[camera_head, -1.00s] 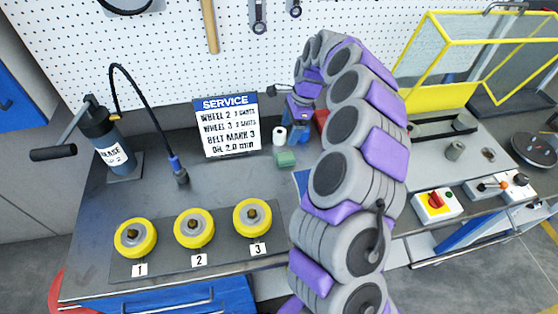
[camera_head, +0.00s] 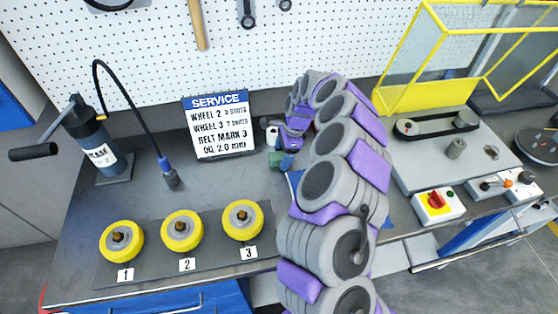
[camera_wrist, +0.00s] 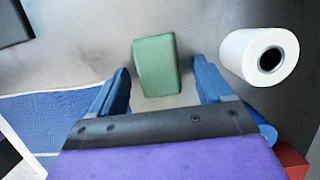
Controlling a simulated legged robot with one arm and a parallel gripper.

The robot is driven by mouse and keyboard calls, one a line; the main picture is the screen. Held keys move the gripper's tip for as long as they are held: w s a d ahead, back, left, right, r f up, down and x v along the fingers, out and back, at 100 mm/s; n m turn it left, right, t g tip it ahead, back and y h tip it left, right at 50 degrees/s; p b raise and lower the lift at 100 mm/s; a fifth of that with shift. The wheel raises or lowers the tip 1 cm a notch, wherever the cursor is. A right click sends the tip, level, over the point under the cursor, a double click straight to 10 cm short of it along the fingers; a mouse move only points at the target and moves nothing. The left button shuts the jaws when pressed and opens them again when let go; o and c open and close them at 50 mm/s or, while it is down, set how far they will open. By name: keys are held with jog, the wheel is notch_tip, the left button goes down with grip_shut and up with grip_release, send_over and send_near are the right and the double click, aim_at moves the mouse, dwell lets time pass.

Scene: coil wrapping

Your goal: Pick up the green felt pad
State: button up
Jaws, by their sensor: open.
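The green felt pad (camera_wrist: 156,65) is a small green block lying on the grey bench top in the wrist view. It sits between and slightly beyond the two blue fingers of my gripper (camera_wrist: 162,88). The fingers are spread apart, one on each side, with visible gaps to the pad. In the head view the pad (camera_head: 275,159) is partly hidden behind my gripper (camera_head: 284,160), which is lowered near the bench beside the service sign.
A white roll (camera_wrist: 262,55) stands close to the right of the pad. A blue cloth (camera_wrist: 50,120) lies at left and a red object (camera_wrist: 291,160) at lower right. The service sign (camera_head: 219,125) and three yellow wheels (camera_head: 182,230) are to the left on the bench.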

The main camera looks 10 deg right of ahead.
aim_at(277, 156)
jog(key=shift+d+f, duration=0.15)
jog(key=shift+d, duration=0.1)
jog(key=shift+a, duration=0.9)
jog(key=c, duration=0.3)
jog(key=shift+a, duration=0.2)
jog(key=c, duration=0.3)
jog(key=shift+d, duration=0.8)
jog(key=c, duration=0.4)
jog(key=shift+a, duration=0.4)
jog(key=shift+c, duration=0.2)
jog(key=shift+a+r, duration=0.1)
jog(key=shift+r, duration=0.35)
jog(key=p+v, duration=0.1)
jog(key=v, duration=0.2)
jog(key=shift+s+a+r+p, duration=0.1)
jog(key=shift+a+p, duration=0.1)
jog(key=shift+p, duration=0.2)
jog(key=s+d, duration=0.3)
jog(key=s, duration=0.1)
jog(key=s+d+p, duration=0.1)
jog(key=s+d, duration=0.2)
jog(key=s, duration=0.1)
jog(key=s+d+r+p, duration=0.1)
jog(key=s+d, duration=0.3)
jog(key=shift+s, duration=0.15)
